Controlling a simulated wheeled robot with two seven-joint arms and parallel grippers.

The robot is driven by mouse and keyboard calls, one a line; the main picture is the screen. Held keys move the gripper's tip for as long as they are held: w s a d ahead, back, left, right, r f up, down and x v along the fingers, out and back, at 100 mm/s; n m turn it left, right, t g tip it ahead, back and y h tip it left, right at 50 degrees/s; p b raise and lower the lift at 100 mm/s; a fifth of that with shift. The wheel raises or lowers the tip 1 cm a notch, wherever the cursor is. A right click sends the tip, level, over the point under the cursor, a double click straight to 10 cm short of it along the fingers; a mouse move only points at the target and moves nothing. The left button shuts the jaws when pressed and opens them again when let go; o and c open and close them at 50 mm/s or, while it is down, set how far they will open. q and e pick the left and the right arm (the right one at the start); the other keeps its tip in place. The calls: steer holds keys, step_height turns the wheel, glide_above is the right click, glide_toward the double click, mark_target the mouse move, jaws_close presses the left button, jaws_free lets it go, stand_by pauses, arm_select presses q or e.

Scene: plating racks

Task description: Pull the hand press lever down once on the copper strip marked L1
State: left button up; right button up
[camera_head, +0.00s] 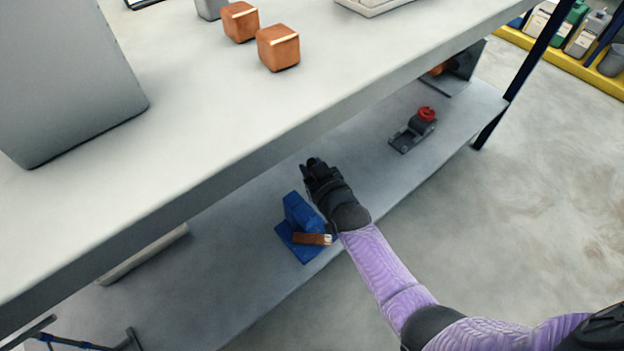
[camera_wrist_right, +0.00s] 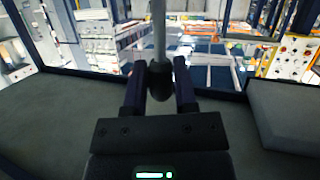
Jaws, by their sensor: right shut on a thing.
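The blue hand press (camera_head: 300,212) stands on the lower shelf, below the table's front edge. A copper strip (camera_head: 311,239) lies at its base, with a pale mark at its right end; the lettering is too small to read. My right gripper (camera_head: 312,166) is above and behind the press in the head view. In the right wrist view my right gripper (camera_wrist_right: 160,85) is shut on the dark knob (camera_wrist_right: 160,76) of the lever, whose grey rod (camera_wrist_right: 159,30) runs up from it. The lever is hidden in the head view. My left gripper is not in view.
The upper table (camera_head: 200,125) overhangs the lower shelf (camera_head: 225,270). Copper blocks (camera_head: 278,48) and a grey box (camera_head: 60,80) stand on top. A grey device with a red knob (camera_head: 426,114) sits further right on the shelf.

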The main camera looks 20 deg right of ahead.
steer(key=o, duration=0.9)
steer(key=shift+d, duration=0.3)
steer(key=shift+o, duration=1.4)
steer(key=shift+a, duration=0.1)
steer(key=shift+s+r+p, duration=0.2)
steer(key=shift+p, duration=0.1)
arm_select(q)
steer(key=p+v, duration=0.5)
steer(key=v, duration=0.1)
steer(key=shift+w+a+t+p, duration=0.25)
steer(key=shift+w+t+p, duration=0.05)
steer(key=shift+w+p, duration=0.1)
arm_select(e)
steer(key=v, duration=0.7)
steer(key=shift+s, duration=0.3)
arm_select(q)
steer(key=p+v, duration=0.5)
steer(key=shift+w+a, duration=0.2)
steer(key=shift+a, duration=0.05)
arm_select(e)
steer(key=v, duration=1)
